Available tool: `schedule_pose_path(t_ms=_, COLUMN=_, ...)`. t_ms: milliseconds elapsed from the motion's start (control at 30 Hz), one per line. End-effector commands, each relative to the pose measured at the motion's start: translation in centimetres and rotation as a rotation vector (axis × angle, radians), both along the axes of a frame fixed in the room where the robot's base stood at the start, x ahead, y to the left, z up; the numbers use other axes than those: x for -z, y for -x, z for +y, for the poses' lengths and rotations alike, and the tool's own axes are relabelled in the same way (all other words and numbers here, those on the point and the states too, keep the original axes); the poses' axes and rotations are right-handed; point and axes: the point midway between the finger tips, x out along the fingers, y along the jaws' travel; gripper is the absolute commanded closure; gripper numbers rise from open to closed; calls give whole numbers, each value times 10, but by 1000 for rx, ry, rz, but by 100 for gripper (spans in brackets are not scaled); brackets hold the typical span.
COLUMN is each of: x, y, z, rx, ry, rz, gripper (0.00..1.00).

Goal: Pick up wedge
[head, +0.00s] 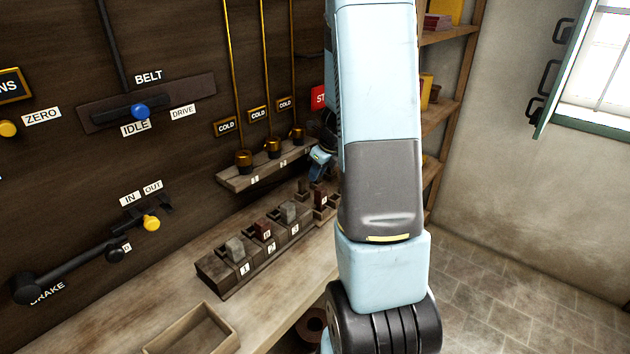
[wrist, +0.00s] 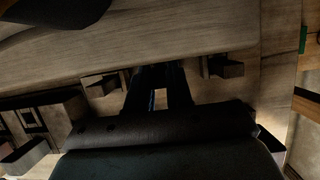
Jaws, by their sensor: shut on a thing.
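My gripper (head: 319,172) is in the head view at the far end of the numbered block rack, just below the small wall shelf and partly behind my arm. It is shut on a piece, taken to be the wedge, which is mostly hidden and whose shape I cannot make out. In the wrist view, my dark fingers (wrist: 158,92) point toward a wooden surface, with a small pale gap between them. Whether the held piece touches the rack cannot be told.
The block rack (head: 222,280) on the bench holds several grey and reddish blocks. A shelf (head: 236,180) with brass weights (head: 243,158) is above it. An open wooden tray (head: 165,338) lies at the front. Levers, including the yellow-knobbed one (head: 152,223), stick out from the wall.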

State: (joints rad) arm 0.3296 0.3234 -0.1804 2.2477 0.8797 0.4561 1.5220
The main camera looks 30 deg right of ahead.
Motion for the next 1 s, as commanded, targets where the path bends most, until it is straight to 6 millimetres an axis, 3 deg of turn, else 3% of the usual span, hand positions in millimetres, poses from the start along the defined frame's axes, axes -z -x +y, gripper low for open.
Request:
schedule_pose_path(t_ms=267, x=-4, y=0, z=0, rx=-1, ry=1, rz=-1, gripper=100)
schedule_pose_path(t_ms=467, x=-29, y=-1, z=1, rx=-3, ry=3, rz=-5, gripper=100)
schedule_pose_path(t_ms=867, x=-90, y=48, z=8, rx=-1, ry=1, rz=-5, gripper=100)
schedule_pose_path(t_ms=1000, x=-102, y=74, z=13, rx=0, ry=-1, rz=-3, gripper=100)
